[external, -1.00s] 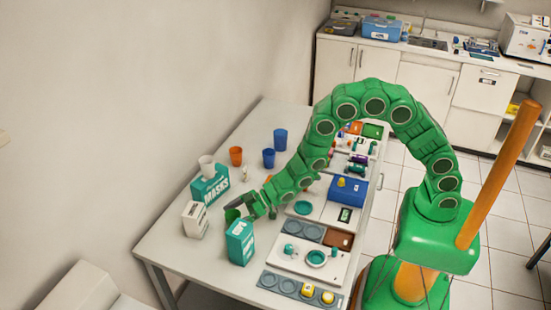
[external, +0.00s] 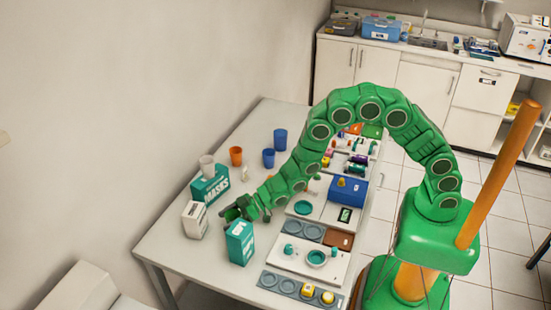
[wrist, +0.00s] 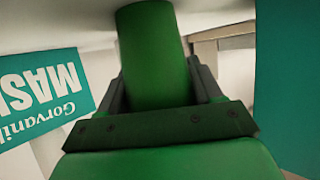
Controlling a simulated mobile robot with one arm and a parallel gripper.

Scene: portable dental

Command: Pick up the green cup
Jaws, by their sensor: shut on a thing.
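The green cup (wrist: 150,50) stands between the two dark fingers of my gripper (wrist: 155,85) in the wrist view. The fingers are shut on its sides. In the external view my gripper (external: 243,207) is low over the near left part of the table, between the mask boxes. The cup is mostly hidden there by the gripper and is hard to tell from it. I cannot tell whether the cup is clear of the table.
A teal box (external: 240,243) stands close in front of my gripper. A white box (external: 195,220) and a teal mask box (external: 210,186) stand to its left. Blue cups (external: 280,139) and an orange cup (external: 236,156) stand farther back. Trays (external: 304,259) line the right side.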

